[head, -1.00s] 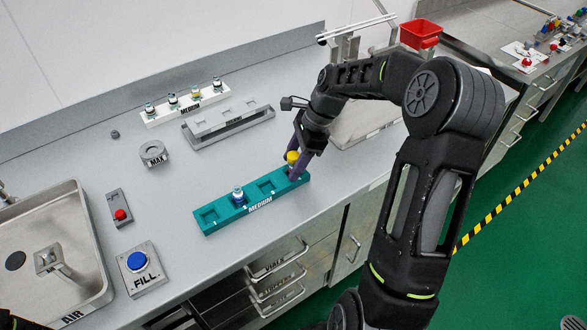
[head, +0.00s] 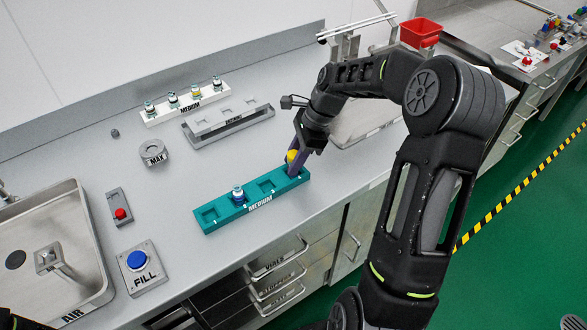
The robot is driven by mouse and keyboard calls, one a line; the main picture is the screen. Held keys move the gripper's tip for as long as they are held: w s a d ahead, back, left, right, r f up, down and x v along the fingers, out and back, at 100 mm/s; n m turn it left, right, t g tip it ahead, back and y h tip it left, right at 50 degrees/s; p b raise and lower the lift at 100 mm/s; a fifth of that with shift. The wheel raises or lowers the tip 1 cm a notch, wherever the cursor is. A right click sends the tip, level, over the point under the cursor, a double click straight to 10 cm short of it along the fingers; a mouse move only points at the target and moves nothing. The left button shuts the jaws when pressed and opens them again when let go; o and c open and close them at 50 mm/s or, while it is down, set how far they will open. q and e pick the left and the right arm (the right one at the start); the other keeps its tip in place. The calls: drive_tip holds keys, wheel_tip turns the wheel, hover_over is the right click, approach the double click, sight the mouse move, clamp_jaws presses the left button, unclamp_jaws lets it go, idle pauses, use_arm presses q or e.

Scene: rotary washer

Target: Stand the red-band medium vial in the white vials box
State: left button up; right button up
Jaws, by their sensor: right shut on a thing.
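The teal MEDIUM rack (head: 226,222) lies on the counter in the head view. My right gripper (head: 293,166) is at its right end, shut on a yellow-topped vial (head: 292,155). The fingers hide most of this vial, and I cannot see a red band on it. A blue-and-white vial (head: 238,196) stands in the teal rack. The white MEDIUM box (head: 188,112) is at the back left, with several vials standing in it. Their band colours are too small to tell surely.
A grey rack (head: 229,125) lies in front of the white box. A round MAX fixture (head: 153,153), a red-button unit (head: 119,208), a blue FILL button (head: 137,260) and a sink (head: 50,215) are to the left. The counter between is clear.

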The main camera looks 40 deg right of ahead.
clamp_jaws()
idle(0.6)
drive_tip(key=shift+r, duration=0.1)
wheel_tip(320, 180, up, 10)
drive_tip(key=shift+f+b, duration=0.1)
drive_tip(key=shift+b, duration=0.55)
idle(0.5)
